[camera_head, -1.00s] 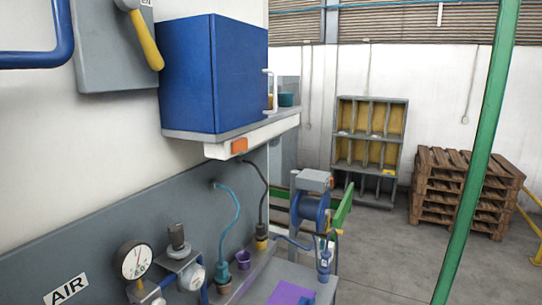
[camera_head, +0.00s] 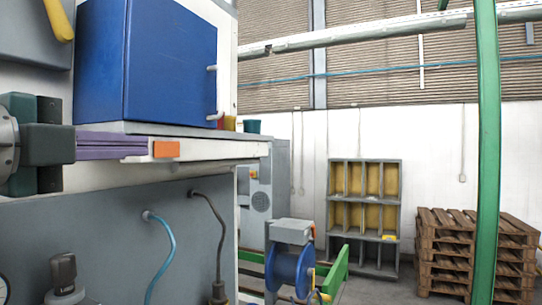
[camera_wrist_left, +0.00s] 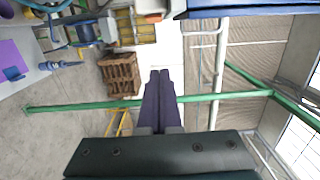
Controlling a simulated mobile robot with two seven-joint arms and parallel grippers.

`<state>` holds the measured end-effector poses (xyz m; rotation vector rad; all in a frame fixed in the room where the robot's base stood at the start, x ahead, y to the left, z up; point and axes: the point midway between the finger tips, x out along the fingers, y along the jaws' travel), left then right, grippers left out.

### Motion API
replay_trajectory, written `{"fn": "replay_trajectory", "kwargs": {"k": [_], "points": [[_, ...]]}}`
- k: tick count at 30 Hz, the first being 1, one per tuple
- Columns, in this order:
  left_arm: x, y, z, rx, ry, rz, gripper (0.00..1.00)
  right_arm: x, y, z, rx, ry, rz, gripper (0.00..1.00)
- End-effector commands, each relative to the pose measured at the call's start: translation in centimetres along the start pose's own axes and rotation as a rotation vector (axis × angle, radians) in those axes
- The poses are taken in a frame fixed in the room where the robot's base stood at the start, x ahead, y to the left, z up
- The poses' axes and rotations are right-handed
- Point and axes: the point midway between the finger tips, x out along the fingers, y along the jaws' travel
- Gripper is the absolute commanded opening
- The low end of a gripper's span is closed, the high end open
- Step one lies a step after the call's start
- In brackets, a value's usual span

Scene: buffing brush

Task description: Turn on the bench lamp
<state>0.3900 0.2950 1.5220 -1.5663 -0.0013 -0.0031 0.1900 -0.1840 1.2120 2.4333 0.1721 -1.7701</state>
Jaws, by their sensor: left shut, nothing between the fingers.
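The bench lamp (camera_head: 205,158) is a long white bar under the shelf below the blue cabinet. An orange switch (camera_head: 166,149) sits on its front face, and no glow shows on the wall below. My left gripper (camera_head: 146,147) comes in from the left with its purple fingers shut and empty. In the head view its tips appear just left of the switch; I cannot tell whether they touch. In the left wrist view the shut fingers (camera_wrist_left: 160,75) point forward, and the orange switch (camera_wrist_left: 153,17) shows at the top, apart from the tips. My right gripper is not in view.
The blue cabinet (camera_head: 145,60) stands on the shelf directly above the lamp. Hoses (camera_head: 165,250) hang on the grey panel below. A blue reel (camera_head: 290,268), a rack (camera_head: 363,215), pallets (camera_head: 470,250) and a green post (camera_head: 487,150) stand farther right.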

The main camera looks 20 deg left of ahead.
Motion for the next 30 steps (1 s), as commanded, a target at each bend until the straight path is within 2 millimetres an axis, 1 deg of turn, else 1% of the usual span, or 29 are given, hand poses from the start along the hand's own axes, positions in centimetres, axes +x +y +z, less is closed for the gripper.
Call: {"fn": "replay_trajectory", "kwargs": {"k": [8,14,22,30], "points": [[0.3,-0.1,0.1,-0.005,-0.003,0.0,0.0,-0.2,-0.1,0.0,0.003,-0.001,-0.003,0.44],[2.0,-0.3,0.1,-0.006,-0.003,-0.002,0.0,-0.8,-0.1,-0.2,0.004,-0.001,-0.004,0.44],[5.2,-0.4,0.1,-0.007,-0.003,-0.001,0.0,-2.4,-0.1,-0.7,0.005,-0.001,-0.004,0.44],[9.7,-0.4,0.1,-0.009,-0.006,0.001,0.0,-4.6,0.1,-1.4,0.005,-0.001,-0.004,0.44]]}}
